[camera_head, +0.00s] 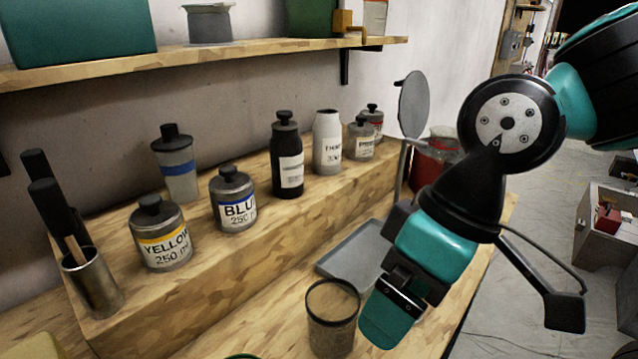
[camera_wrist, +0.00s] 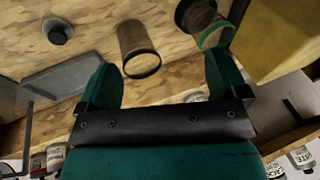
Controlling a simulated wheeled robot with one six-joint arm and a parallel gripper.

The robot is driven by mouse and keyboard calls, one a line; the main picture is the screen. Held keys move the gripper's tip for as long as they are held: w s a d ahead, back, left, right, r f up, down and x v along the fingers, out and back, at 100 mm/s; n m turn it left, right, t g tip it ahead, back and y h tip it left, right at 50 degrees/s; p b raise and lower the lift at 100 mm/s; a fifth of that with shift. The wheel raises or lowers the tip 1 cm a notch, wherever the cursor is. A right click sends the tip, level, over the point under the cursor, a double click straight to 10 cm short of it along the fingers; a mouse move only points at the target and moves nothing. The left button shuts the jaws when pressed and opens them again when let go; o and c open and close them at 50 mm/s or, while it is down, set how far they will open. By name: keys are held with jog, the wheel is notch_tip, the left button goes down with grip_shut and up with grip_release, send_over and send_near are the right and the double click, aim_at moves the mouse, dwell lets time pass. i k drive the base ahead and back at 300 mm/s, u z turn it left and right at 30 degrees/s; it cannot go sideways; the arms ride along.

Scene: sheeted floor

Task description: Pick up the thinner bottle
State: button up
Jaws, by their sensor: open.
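The label is partly legible and seems to begin with "THIN". A black bottle (camera_head: 287,155) with a white label stands just left of it. My gripper (camera_head: 388,312) is to the right and nearer, above the lower bench and beside a clear glass jar, well apart from the bottles. In the wrist view my gripper (camera_wrist: 160,82) has its two teal fingers spread, with nothing between them.
Yellow (camera_head: 160,235) and blue (camera_head: 233,200) paint jars, a blue-banded bottle (camera_head: 177,163) and small jars (camera_head: 361,138) share the step. The glass jar (camera_head: 332,318) and a grey tray (camera_head: 357,252) are on the lower bench. A shelf (camera_head: 200,58) overhangs the back. A round disc (camera_head: 413,105) stands right.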

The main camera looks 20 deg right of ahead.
aim_at(327, 126)
jog(key=u, duration=0.95)
jog(key=k, duration=1.5)
jog(key=z, duration=0.95)
jog(key=i, duration=1.45)
